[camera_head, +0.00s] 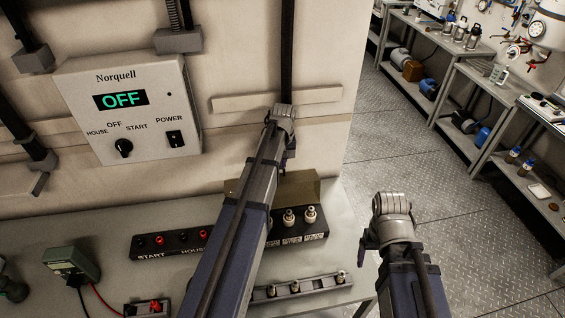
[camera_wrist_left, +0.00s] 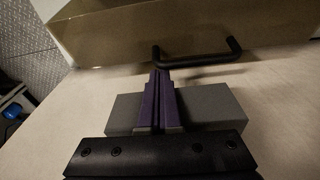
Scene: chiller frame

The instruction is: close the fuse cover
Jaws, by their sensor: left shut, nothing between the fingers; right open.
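The fuse cover (camera_head: 300,187) is a brown panel that stands raised behind the fuses on the black fuse block (camera_head: 300,234). In the left wrist view the cover (camera_wrist_left: 190,25) fills the top, with a black bar handle (camera_wrist_left: 205,59) along its lower edge. My left gripper (camera_wrist_left: 161,74) is shut and empty, its purple fingertips close to the left end of the handle; I cannot tell whether they touch. In the head view my left arm hides part of the block and cover. My right gripper (camera_head: 368,240) is open, right of the bench, away from the cover.
A grey control box (camera_head: 132,112) reading OFF hangs on the wall at left. A green meter (camera_head: 71,262) with leads, a small terminal block (camera_head: 147,308) and a rail (camera_head: 302,286) lie on the bench. Shelves (camera_head: 465,70) stand at right; the floor between is clear.

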